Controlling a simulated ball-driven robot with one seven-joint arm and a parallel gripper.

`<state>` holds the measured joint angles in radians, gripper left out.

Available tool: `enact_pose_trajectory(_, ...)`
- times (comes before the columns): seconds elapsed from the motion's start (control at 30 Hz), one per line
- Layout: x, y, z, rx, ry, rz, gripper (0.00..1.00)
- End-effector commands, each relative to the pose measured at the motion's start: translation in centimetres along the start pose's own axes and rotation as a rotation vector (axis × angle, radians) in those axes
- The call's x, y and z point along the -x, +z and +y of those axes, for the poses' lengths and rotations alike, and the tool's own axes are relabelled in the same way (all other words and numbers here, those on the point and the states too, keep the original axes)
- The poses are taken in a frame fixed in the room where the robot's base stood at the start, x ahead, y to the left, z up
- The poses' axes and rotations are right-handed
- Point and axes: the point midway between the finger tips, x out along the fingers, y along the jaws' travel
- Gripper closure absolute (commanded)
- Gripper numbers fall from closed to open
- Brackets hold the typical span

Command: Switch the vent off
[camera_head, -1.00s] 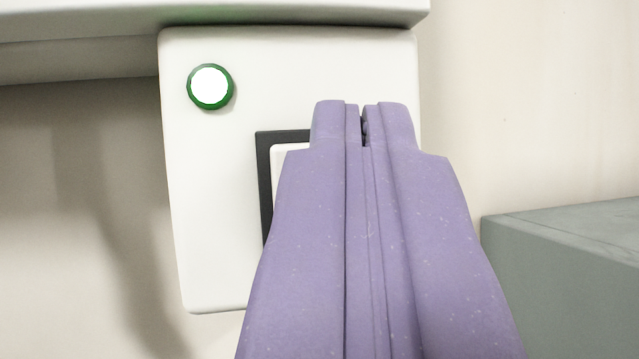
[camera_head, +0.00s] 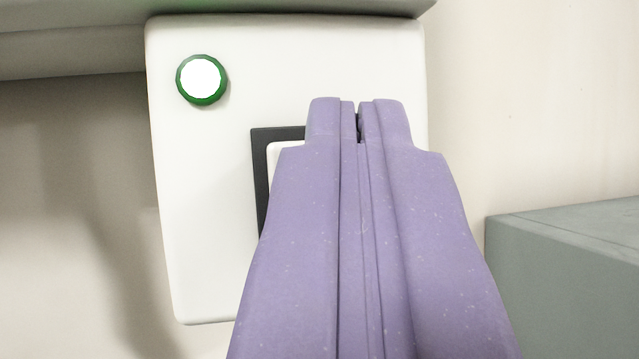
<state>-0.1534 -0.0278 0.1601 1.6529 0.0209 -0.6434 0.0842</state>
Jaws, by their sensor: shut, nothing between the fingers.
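A white switch plate (camera_head: 205,200) is under a grey ledge. A round lamp (camera_head: 202,80) with a green rim sits at its upper left and glows white. A white rocker switch (camera_head: 284,153) in a dark frame (camera_head: 260,165) is on the plate's middle right. My purple gripper (camera_head: 358,115) is shut and empty. It covers most of the rocker, with its tips over the upper right of the dark frame. I cannot tell whether the tips touch the plate, and the rocker's tilt is hidden.
A grey ledge (camera_head: 80,40) runs across the top left, directly above the plate. A grey-green box (camera_head: 570,260) stands at the lower right. The pale wall (camera_head: 530,100) to the right of the plate is bare.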

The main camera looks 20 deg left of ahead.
Motion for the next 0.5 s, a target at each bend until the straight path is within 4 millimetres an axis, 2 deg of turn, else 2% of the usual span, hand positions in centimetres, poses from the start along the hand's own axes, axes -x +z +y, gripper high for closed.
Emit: enact_pose_trajectory(0.5, -0.48, 0.28, -0.16, -0.001, -0.001, 0.001, 1.00)
